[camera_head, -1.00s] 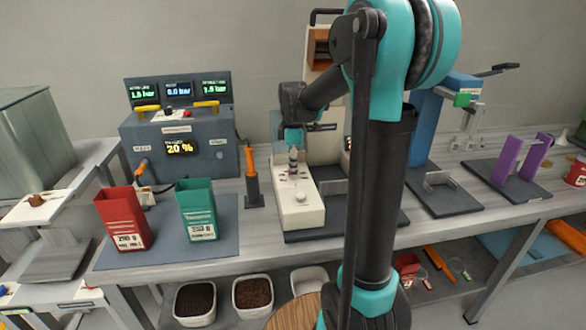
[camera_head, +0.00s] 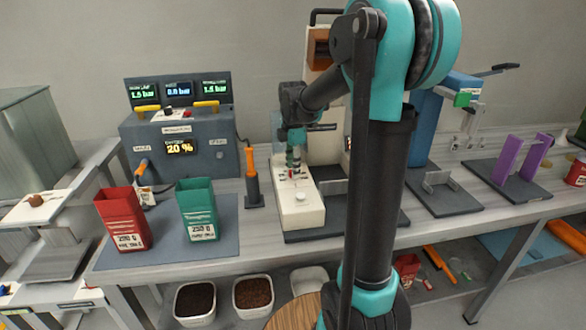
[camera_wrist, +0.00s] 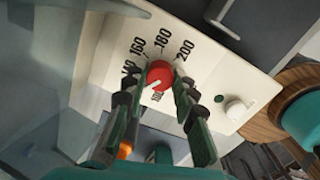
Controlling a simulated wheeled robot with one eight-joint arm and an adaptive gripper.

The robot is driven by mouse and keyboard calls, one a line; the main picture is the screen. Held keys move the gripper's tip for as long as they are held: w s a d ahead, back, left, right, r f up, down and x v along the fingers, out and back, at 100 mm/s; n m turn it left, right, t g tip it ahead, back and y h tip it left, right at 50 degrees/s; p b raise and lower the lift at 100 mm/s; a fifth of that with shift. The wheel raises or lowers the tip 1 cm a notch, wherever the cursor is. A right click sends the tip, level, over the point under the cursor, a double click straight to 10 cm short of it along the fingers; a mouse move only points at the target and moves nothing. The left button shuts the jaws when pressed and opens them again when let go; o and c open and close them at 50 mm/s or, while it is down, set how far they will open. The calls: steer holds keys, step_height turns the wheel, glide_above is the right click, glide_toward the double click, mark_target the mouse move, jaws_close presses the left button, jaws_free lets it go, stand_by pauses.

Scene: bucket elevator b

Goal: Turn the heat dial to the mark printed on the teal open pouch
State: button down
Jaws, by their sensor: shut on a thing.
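The red heat dial (camera_wrist: 160,72) sits on the cream sealer panel (camera_wrist: 105,45), with 160, 180 and 200 printed around it and a partly covered mark at the left. A pale line on the dial seems to point down-left. My gripper (camera_wrist: 156,86) is shut on the dial, one finger on each side. In the head view my gripper (camera_head: 292,168) is low over the cream machine (camera_head: 298,212). The teal open pouch (camera_head: 197,203) stands upright on the dark mat, left of the machine. Its white label shows 250 g; the smaller print is unreadable.
A red open pouch (camera_head: 120,215) stands left of the teal one. An orange-handled tool (camera_head: 251,175) stands between mat and machine. A white knob (camera_wrist: 237,108) is beside the dial.

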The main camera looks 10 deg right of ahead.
steer(key=c, duration=1.2)
jaws_free()
steer(key=shift+r, duration=0.1)
step_height(320, 180, up, 12)
